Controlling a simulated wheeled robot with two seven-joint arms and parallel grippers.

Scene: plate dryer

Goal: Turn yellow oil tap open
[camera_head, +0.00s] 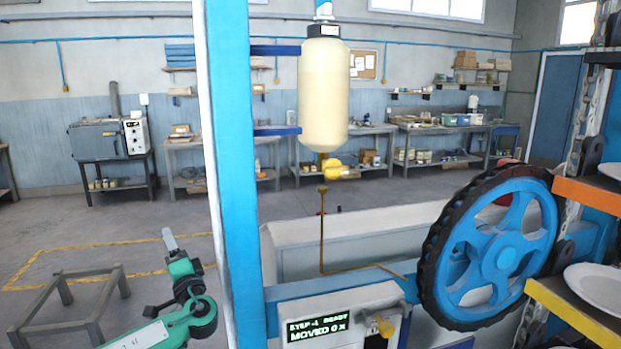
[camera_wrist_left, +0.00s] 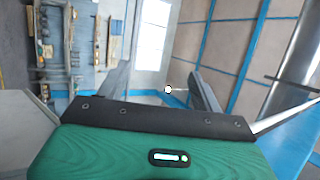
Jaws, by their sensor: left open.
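The yellow oil tap (camera_head: 335,169) sits at the bottom of an upright cream oil tank (camera_head: 324,95) in the head view. A thin brown pipe stands below it. My left gripper (camera_head: 170,240) is at the lower left of the head view, pointing up, well apart from the tap and on the other side of the blue post. In the left wrist view the two grey fingers of this gripper (camera_wrist_left: 162,88) are spread with nothing held between them. The tap cannot be made out in the wrist view. My right gripper is not in view.
A tall blue post (camera_head: 235,180) stands between my left gripper and the tank. A big blue wheel with a black chain (camera_head: 492,245) is at the right, beside racks with white plates (camera_head: 598,285). A display box (camera_head: 345,318) and a low grey stand (camera_head: 75,300) are in front.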

